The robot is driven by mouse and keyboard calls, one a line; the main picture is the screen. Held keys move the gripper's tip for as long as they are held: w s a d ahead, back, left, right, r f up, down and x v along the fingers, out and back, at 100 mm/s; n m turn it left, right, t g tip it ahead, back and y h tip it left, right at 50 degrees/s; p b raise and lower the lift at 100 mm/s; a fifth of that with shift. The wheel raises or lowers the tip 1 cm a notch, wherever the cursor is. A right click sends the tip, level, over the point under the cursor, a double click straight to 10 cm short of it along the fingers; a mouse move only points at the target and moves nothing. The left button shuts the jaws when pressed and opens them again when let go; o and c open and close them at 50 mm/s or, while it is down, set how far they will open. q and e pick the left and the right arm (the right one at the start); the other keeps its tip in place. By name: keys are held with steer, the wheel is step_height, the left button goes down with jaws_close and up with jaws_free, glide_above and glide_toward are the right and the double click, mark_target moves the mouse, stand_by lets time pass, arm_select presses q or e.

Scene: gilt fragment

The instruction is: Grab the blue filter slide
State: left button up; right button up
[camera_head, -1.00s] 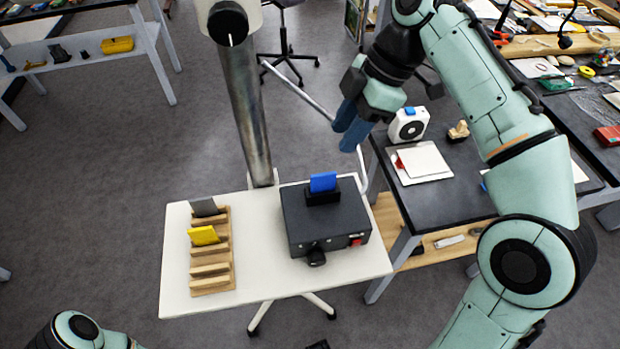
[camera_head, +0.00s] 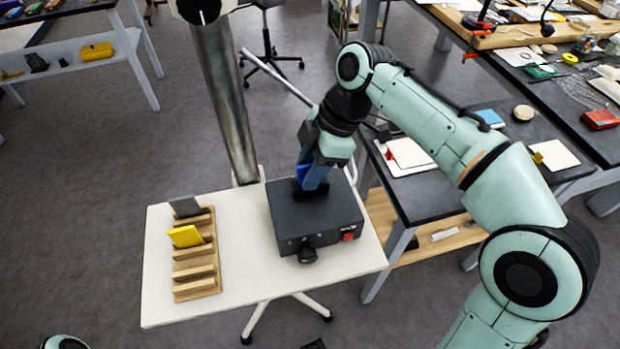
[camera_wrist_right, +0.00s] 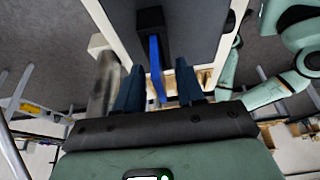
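The blue filter slide (camera_head: 304,171) (camera_wrist_right: 156,68) stands upright in the black slot on top of the dark grey box (camera_head: 283,210). My right gripper (camera_head: 312,184) is over the box from above. In the right wrist view its two blue fingers (camera_wrist_right: 160,90) are apart, one on each side of the slide, with gaps showing on both sides. In the head view the gripper partly hides the slide and its slot. My left gripper is out of view; only a bit of that arm shows at the bottom left.
The box stands on a white table (camera_head: 250,275). A wooden rack (camera_head: 197,285) at its left holds a yellow slide (camera_head: 186,236) and a grey slide (camera_head: 185,207). A metal post (camera_head: 225,110) rises behind the table. A dark workbench (camera_head: 430,200) stands at the right.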

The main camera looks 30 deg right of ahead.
steer(key=shift+c, duration=0.3)
jaws_close()
steer(key=shift+r, duration=0.15)
